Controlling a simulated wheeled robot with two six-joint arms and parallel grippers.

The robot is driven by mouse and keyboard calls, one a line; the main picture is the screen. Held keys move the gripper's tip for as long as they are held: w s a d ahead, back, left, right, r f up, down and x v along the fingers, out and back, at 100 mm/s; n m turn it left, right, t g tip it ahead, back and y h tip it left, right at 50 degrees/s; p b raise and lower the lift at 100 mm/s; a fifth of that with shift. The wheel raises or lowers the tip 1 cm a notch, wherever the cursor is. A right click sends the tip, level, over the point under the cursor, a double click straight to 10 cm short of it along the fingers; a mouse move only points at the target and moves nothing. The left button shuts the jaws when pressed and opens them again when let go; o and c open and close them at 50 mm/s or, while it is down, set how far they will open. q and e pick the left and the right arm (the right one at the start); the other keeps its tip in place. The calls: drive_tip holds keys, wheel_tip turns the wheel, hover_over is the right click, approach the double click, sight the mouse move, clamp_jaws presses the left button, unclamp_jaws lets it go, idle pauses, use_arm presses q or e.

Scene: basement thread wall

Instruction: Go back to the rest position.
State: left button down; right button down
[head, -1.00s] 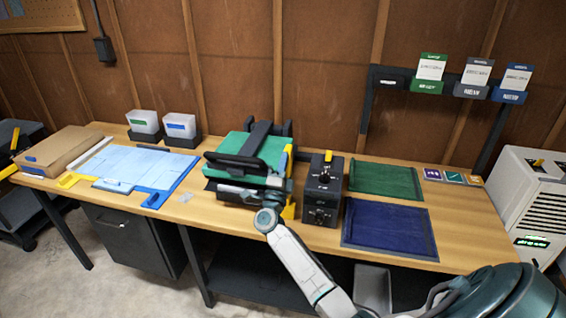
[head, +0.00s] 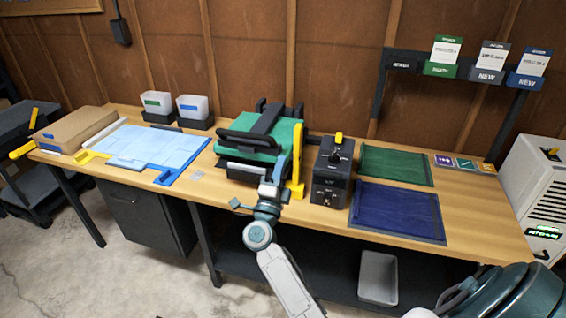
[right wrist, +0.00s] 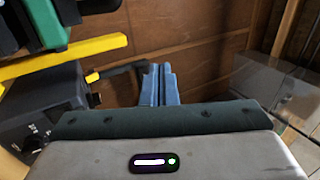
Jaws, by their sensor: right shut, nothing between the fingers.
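My right gripper (head: 275,176) is in front of the bench, just before the green-and-black press (head: 262,140). In the right wrist view its blue fingers (right wrist: 158,86) are together with nothing between them. The press and a yellow bar (right wrist: 65,57) show at the upper left of that view, apart from the fingers. My right arm reaches up from the lower right of the head view. My left gripper does not show in either view.
A black control box (head: 332,172) stands right of the press, beside a green mat (head: 396,165) and a blue mat (head: 397,211). A cardboard box (head: 75,128) is at the left end. A grey bin (head: 378,278) sits below the bench (head: 465,215).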

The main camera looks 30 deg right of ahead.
drive_tip(key=shift+w+d+f, duration=0.15)
idle(0.3)
